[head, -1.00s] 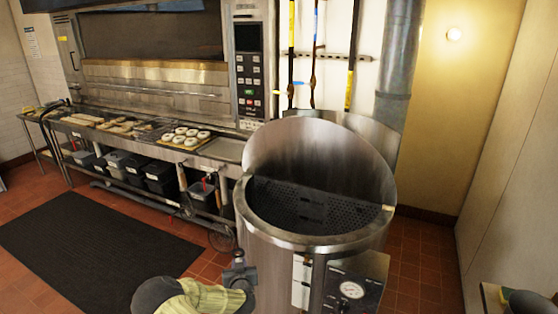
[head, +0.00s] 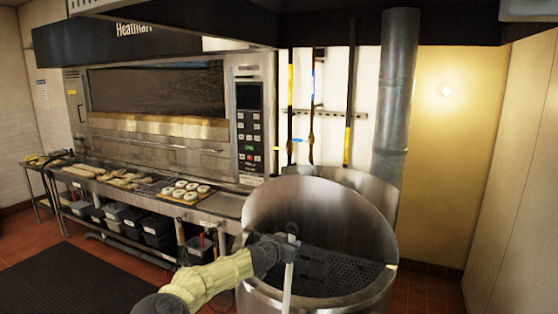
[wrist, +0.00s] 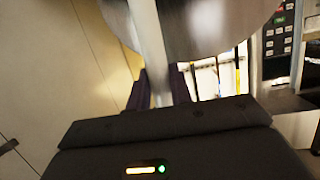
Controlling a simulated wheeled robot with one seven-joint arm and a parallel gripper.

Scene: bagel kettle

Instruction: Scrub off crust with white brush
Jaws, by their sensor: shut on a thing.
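The steel kettle (head: 320,210) stands right of centre in the head view, with a dark perforated plate (head: 345,272) inside its rim. My gripper (head: 290,250) is over the kettle's near-left side in the head view. It is shut on a pale, upright stick-like handle (head: 287,290), which I take to be the white brush. In the wrist view, this pale shaft (wrist: 149,45) passes between the two dark fingers of my gripper (wrist: 160,88). The brush's bristles are not visible. I cannot make out any crust or whether the brush touches the kettle.
A large oven (head: 155,110) stands at the back left. A counter (head: 225,205) in front of it holds a tray of bagels (head: 187,191) and reaches the kettle. Long-handled tools (head: 348,110) hang behind the kettle, beside a grey pipe (head: 394,100). A dark floor mat (head: 80,285) lies left.

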